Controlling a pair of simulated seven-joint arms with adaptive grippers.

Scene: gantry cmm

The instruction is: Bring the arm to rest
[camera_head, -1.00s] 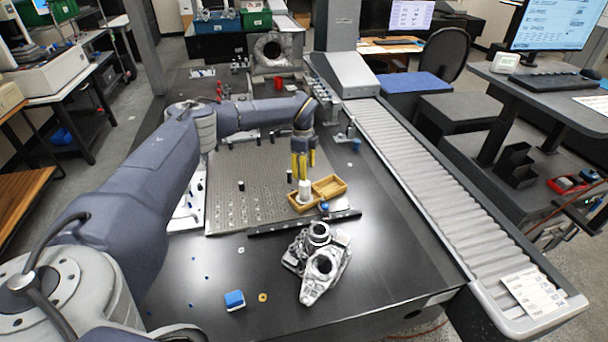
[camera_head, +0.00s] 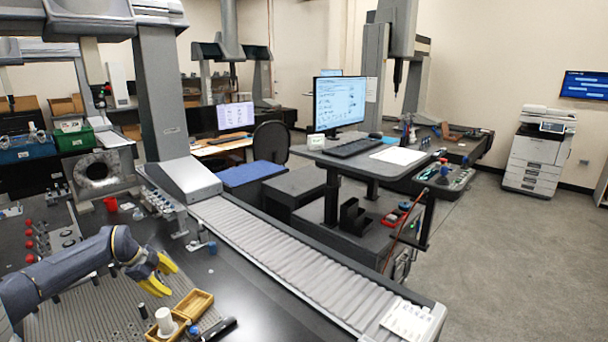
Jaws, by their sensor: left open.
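My left arm comes in from the lower left, over the dark table. My left gripper (camera_head: 171,281) has yellow fingers, spread open and empty. They point to the right and slightly down in the picture, just above and behind the small wooden box as seen here. The open wooden box (camera_head: 197,303) stands at the bottom of the view with a white cylindrical piece (camera_head: 165,322) at its left part. The gripper appears apart from both. My right gripper is not in view.
A roller conveyor (camera_head: 300,266) runs along the table's right side. A large metal ring casting (camera_head: 97,172) and red-knobbed parts (camera_head: 30,258) stand further back on the left. A grey column (camera_head: 160,95) rises behind. A desk with a monitor (camera_head: 339,103) stands beyond the conveyor.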

